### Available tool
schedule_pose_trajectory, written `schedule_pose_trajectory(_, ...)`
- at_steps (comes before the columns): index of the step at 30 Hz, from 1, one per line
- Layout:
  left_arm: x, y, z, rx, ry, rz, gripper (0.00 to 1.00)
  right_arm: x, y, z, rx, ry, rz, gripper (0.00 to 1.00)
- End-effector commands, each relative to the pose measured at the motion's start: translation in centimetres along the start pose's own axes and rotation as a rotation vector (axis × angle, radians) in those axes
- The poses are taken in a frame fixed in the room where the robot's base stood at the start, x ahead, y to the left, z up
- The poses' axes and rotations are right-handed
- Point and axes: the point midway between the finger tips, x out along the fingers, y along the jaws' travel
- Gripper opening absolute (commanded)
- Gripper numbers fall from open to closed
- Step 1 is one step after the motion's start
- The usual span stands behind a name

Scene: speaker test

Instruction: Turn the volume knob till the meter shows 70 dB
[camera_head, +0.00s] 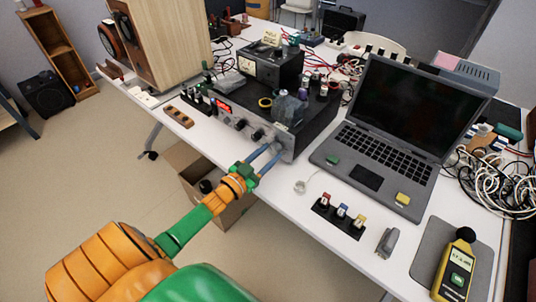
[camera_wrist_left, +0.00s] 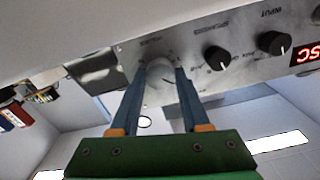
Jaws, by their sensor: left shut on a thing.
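The amplifier (camera_head: 294,143) is a dark box with a silver front panel, a red display and a row of knobs, near the table's front edge. My left gripper (camera_head: 277,146) reaches it from the front left. In the left wrist view my left gripper (camera_wrist_left: 160,72) has its blue fingers on both sides of a pale silver knob (camera_wrist_left: 158,88), shut on it. The label by this knob is too blurred to read. Two black knobs (camera_wrist_left: 217,58) sit beside it. The yellow sound meter (camera_head: 455,275) lies at the front right; its reading is too small to tell.
A laptop (camera_head: 376,150) stands open right of the amplifier. A strip with coloured switches (camera_head: 338,218) and a grey clip-like thing (camera_head: 387,242) lie in front of it. A wooden speaker (camera_head: 165,45) stands at the back left. Tangled cables (camera_head: 497,180) lie at the right.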

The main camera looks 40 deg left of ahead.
Motion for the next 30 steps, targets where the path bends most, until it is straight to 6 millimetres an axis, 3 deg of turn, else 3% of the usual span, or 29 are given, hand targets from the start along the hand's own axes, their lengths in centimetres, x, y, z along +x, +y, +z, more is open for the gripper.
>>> schedule_pose_trajectory(23,0.00,-0.03,0.01,0.099,0.000,0.000,0.00,0.00,0.05,-0.01,-0.001,0.000,0.001,0.50)
schedule_pose_trajectory(24,0.00,-0.03,0.01,0.099,0.000,0.000,0.48,0.00,0.05,-0.01,-0.001,0.000,0.001,0.50)
schedule_pose_trajectory(27,0.00,-0.03,0.01,0.099,0.000,0.000,0.75,0.00,0.05,-0.01,-0.001,0.000,0.001,0.50)
schedule_pose_trajectory(30,0.00,-0.03,0.00,0.099,0.000,0.000,0.76,0.00,0.06,0.00,-0.001,0.000,0.001,0.50)
